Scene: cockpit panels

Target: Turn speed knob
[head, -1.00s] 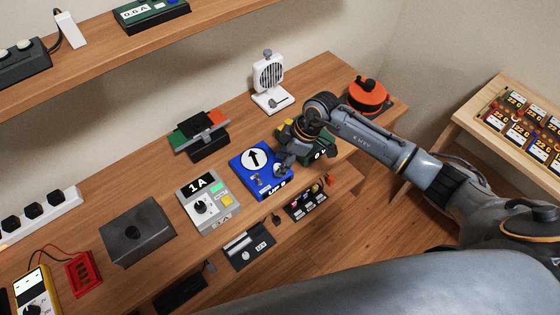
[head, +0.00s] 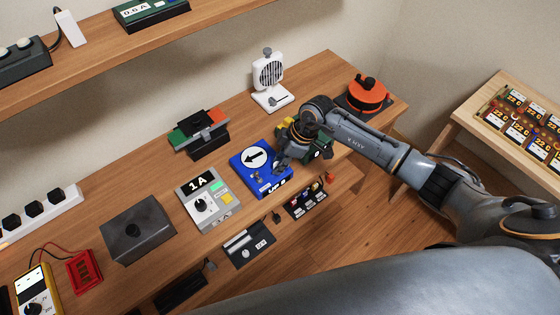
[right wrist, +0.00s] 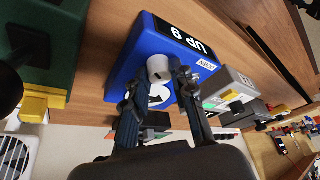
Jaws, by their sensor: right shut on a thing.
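A blue box (head: 240,163) with a white round dial (head: 254,157) stands on the wooden bench, left of my right gripper. Its black arrow points left. The box also shows in the right wrist view (right wrist: 140,50), with a black label reading UP 9. A small pale knob (right wrist: 159,68) sticks out of the box. My right gripper (head: 276,166) is at the box's right side. In the right wrist view its fingers (right wrist: 157,82) are closed in on the knob, one on each side. I cannot see my left gripper.
A grey 1A box (head: 208,200) stands left of the blue box. A dark green box (head: 320,147) is close beside my right arm. A white fan (head: 268,80) and an orange round device (head: 368,95) stand behind. A lower shelf holds small panels (head: 247,244).

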